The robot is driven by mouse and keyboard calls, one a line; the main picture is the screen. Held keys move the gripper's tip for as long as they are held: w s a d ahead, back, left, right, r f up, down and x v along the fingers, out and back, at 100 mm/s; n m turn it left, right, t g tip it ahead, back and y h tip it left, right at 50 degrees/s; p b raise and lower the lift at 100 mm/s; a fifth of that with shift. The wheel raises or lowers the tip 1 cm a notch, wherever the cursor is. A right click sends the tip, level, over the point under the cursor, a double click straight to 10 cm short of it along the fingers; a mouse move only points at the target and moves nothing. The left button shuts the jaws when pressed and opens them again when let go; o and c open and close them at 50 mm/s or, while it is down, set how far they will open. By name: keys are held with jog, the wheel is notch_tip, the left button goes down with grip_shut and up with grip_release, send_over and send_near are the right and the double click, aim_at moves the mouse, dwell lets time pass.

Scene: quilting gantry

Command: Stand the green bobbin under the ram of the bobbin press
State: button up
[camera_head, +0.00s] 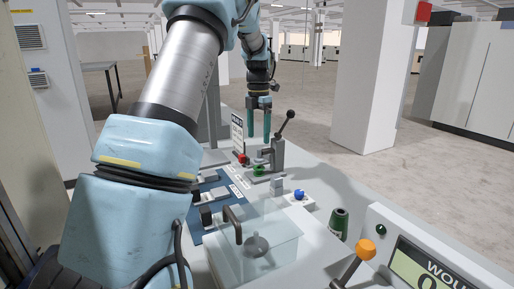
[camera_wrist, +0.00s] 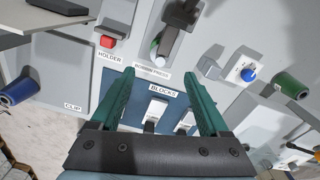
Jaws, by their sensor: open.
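The bobbin press (camera_head: 278,154) is a grey column with a black ball-ended lever raised to the upper right. A small green piece (camera_head: 258,169), which looks like the green bobbin, sits low at the press's front, around where the ram comes down. Whether it stands squarely under the ram I cannot tell. In the wrist view the press (camera_wrist: 180,22) is at the top, above its label, with a small pale round end (camera_wrist: 157,47) at its near side.
A larger green cone (camera_head: 338,222) stands right, near an orange-knobbed lever (camera_head: 365,250). A clear box (camera_head: 262,262) is in front. A red piece (camera_head: 243,160) and a blue knob (camera_head: 299,195) flank the press area.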

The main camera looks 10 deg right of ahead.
jog(key=shift+s+a+r, duration=0.1)
jog(key=shift+a+r, duration=0.05)
jog(key=shift+r, duration=0.05)
jog(key=s+a+f+m, duration=0.2)
jog(key=s+a+m, duration=0.4)
jog(key=s+m, duration=0.2)
jog(key=s+a+f+m+t, duration=0.1)
jog(key=s+a+f+m, duration=0.1)
jog(key=s+a+m, duration=0.4)
jog(key=s+a+f+m, duration=0.3)
jog(key=s+a+m, duration=0.3)
jog(key=s+m, duration=0.6)
jog(key=shift+a+f+t, duration=0.1)
jog(key=shift+t, duration=0.2)
jog(key=shift+c, duration=0.4)
